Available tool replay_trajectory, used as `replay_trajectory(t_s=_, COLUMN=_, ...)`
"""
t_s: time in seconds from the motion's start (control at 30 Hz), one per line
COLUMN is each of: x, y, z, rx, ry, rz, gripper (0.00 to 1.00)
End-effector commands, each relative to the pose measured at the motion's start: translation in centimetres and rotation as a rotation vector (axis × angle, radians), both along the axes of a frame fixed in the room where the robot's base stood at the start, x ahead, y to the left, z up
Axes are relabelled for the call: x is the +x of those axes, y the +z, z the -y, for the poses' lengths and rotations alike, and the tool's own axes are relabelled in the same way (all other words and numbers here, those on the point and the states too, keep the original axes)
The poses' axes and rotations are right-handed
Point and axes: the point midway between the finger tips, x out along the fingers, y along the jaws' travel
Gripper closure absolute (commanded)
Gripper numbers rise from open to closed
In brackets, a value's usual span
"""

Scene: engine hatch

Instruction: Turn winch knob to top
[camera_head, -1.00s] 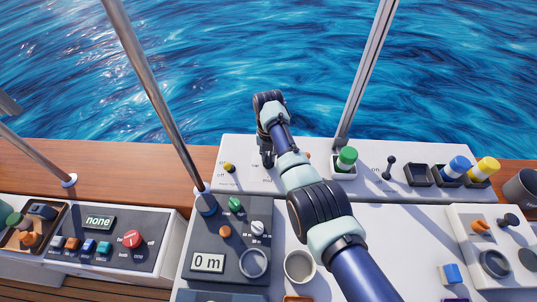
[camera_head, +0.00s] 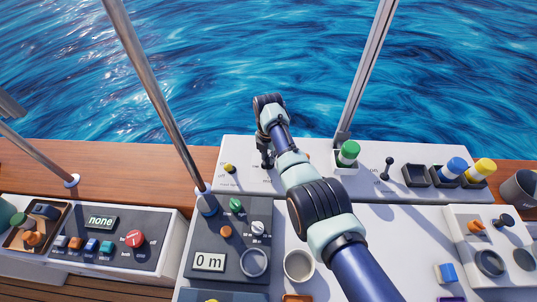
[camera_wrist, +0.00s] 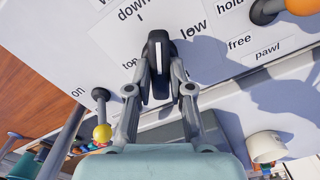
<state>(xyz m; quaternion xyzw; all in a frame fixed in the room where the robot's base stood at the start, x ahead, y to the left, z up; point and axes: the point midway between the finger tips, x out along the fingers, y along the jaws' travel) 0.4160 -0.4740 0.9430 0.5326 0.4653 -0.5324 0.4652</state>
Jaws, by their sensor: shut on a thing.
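The winch knob (camera_wrist: 158,38) is a black knob with a white line on it, on a white panel in the wrist view. My gripper (camera_wrist: 160,66) is shut on it, with one finger on each side. The white line runs roughly up and down in the picture. The word "top" is printed left of the knob, "low" to its right and "down" above left. In the head view my gripper (camera_head: 266,158) reaches down to the back white panel (camera_head: 320,188), and the knob cannot be made out there.
A yellow-tipped lever (camera_wrist: 101,132) stands left of my gripper, and an orange knob (camera_wrist: 268,12) is at the upper right. In the head view a green knob (camera_head: 349,151) and a black lever (camera_head: 387,168) stand to the right. A metal post (camera_head: 366,70) rises behind them.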

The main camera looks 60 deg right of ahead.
Motion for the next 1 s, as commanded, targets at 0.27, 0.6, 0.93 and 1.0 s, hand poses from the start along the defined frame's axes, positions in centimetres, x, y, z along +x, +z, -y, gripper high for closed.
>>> replay_trajectory(t_s=0.27, x=-0.01, y=0.09, z=0.03, rx=0.000, ry=-0.263, rz=0.000, gripper=1.00)
replay_trajectory(t_s=0.6, x=-0.01, y=0.08, z=0.05, rx=-0.001, ry=-0.585, rz=0.001, gripper=1.00)
replay_trajectory(t_s=0.93, x=-0.01, y=0.08, z=0.04, rx=-0.001, ry=-0.899, rz=0.000, gripper=1.00)
replay_trajectory(t_s=1.0, x=-0.02, y=0.08, z=0.05, rx=-0.001, ry=-0.965, rz=0.000, gripper=1.00)
